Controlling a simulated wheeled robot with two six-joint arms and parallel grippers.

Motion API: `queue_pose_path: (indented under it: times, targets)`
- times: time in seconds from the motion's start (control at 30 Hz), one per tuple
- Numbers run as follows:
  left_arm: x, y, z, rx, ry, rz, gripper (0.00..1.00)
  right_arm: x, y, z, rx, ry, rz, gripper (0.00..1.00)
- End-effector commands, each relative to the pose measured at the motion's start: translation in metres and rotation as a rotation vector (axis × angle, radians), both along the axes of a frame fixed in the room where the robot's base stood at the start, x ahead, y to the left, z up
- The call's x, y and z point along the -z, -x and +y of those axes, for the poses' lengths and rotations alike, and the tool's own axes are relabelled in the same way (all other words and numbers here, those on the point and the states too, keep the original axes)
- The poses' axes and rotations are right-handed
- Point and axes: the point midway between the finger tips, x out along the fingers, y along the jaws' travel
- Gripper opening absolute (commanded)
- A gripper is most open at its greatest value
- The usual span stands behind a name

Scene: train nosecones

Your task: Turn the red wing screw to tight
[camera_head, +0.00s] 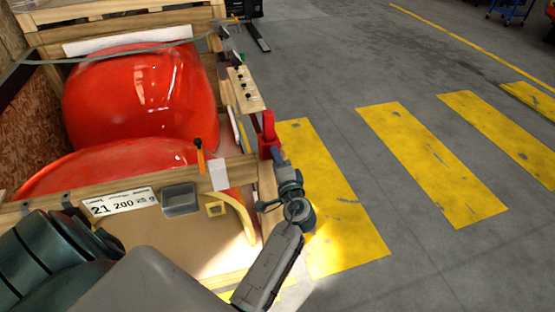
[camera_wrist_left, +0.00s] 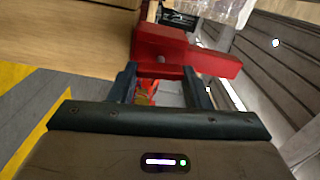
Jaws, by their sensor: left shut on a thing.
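The red clamp (camera_head: 268,136) stands upright at the right side of the wooden crate, and its red body (camera_wrist_left: 175,48) fills the top middle of the left wrist view. My left gripper (camera_head: 278,160) is at the clamp's lower end. In the left wrist view its two fingers (camera_wrist_left: 162,78) straddle a small red part just under the clamp body, which I take for the wing screw (camera_wrist_left: 147,88). The gripper is shut on it. The screw's wings are mostly hidden between the fingers, and in the head view the gripper covers it. My right gripper is not in view.
The wooden crate (camera_head: 258,188) holds large glossy red nosecones (camera_head: 140,95). A grey tray (camera_head: 180,199) and a number label sit on its near side. A wooden strip with black knobs (camera_head: 243,88) is close to the clamp. Open floor with yellow stripes (camera_head: 420,160) lies to the right.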

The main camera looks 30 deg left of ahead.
Motion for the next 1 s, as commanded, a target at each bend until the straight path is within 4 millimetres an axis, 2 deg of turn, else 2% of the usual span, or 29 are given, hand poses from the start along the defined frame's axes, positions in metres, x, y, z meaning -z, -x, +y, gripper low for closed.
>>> queue_pose_path:
  times: [0.33,0.87,0.9,1.0]
  targets:
    - [-0.001,-0.0003,0.0005,0.0,-0.088,0.1,0.21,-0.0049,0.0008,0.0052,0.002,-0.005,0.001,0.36]
    - [-0.001,-0.0004,0.0007,-0.001,-0.103,0.115,0.21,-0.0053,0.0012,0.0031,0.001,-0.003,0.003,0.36]
    - [-0.001,-0.0004,0.0007,-0.001,-0.103,0.115,0.49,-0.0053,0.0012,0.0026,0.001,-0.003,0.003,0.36]
    - [-0.0008,-0.0004,0.0006,0.0,-0.102,0.114,0.65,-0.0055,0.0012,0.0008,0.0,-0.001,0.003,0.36]
